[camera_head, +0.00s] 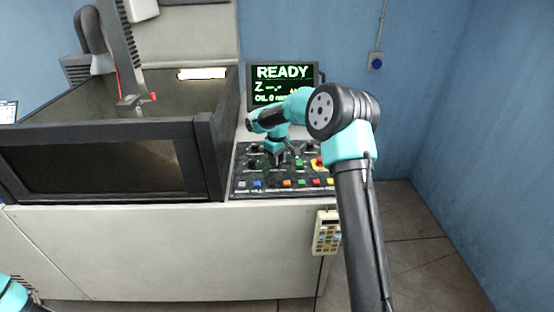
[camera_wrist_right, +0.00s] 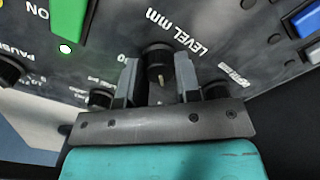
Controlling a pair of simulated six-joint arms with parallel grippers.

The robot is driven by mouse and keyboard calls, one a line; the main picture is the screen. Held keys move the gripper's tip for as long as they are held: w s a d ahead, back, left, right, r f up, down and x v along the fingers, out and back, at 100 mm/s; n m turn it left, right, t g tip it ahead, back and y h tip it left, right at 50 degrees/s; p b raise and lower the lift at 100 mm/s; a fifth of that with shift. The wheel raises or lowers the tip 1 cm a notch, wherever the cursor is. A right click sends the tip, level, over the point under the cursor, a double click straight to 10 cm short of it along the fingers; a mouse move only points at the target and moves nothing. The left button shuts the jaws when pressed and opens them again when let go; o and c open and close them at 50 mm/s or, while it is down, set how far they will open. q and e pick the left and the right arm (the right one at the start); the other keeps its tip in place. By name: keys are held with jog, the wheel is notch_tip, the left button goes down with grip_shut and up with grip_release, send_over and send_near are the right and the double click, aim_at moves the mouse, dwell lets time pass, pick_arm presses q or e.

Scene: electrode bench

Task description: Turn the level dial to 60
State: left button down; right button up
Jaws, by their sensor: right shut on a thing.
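The level dial (camera_wrist_right: 158,60) is a black ridged knob under the label "LEVEL mm" in the right wrist view. My right gripper (camera_wrist_right: 157,75) has its two fingers on either side of the dial and is shut on it. The dial's pointer and most of its scale numbers are hidden by the fingers, so its setting cannot be read. In the head view my right gripper (camera_head: 278,157) reaches down onto the control panel (camera_head: 240,188). The dial is hidden there behind the gripper. Part of my left arm shows at the bottom left; its gripper is out of view.
A screen (camera_head: 282,85) behind the panel reads "READY". Other knobs and coloured buttons surround the dial, including a green button (camera_wrist_right: 70,18) and a blue one (camera_wrist_right: 303,20). A dark-framed tank (camera_head: 100,165) stands left of the panel. A handheld pendant (camera_head: 326,233) hangs below it.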

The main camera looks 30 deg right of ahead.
dwell(0.3)
jog(key=o, duration=0.9)
jog(key=shift+r, duration=0.1)
notch_tip(320, 180, up, 17)
jog(key=shift+r, duration=0.15)
dwell(0.4)
